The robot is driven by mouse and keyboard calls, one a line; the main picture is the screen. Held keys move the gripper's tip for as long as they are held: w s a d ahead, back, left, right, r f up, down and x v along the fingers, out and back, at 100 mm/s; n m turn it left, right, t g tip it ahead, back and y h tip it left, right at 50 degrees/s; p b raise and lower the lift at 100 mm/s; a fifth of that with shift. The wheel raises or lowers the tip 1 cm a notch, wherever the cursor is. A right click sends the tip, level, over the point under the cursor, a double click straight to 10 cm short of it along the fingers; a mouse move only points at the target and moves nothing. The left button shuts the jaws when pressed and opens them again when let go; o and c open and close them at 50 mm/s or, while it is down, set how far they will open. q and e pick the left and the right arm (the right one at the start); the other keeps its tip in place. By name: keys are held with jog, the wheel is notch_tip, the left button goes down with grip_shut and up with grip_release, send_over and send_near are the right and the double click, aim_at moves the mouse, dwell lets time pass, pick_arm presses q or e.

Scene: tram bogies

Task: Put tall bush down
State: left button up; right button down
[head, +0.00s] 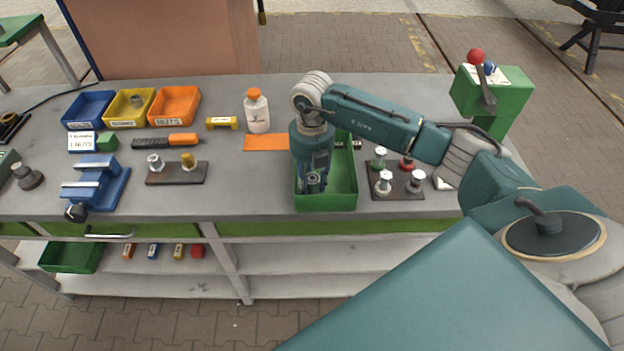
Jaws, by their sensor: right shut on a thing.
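My right gripper (313,186) points down into the left half of the green tray (344,199) at the front of the bench. It is shut on the tall bush (314,179), a small grey cylinder mostly hidden by the fingers and wrist. I cannot tell whether the bush touches the tray floor. The right half of the tray looks empty. My left gripper is not in view.
A dark plate (397,196) with several capped pegs stands just right of the tray. An orange mat (264,142) and a white bottle (257,112) are behind left. A dark stand (177,176) with two fittings and a blue vise (96,188) stand further left.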

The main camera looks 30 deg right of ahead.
aim_at(312, 178)
jog(key=shift+a+f, duration=0.1)
jog(key=shift+f, duration=0.05)
jog(key=c, duration=1.3)
grip_release()
jog(key=shift+r, duration=0.3)
notch_tip(312, 178, up, 10)
jog(key=b, duration=0.4)
jog(key=shift+r, duration=0.9)
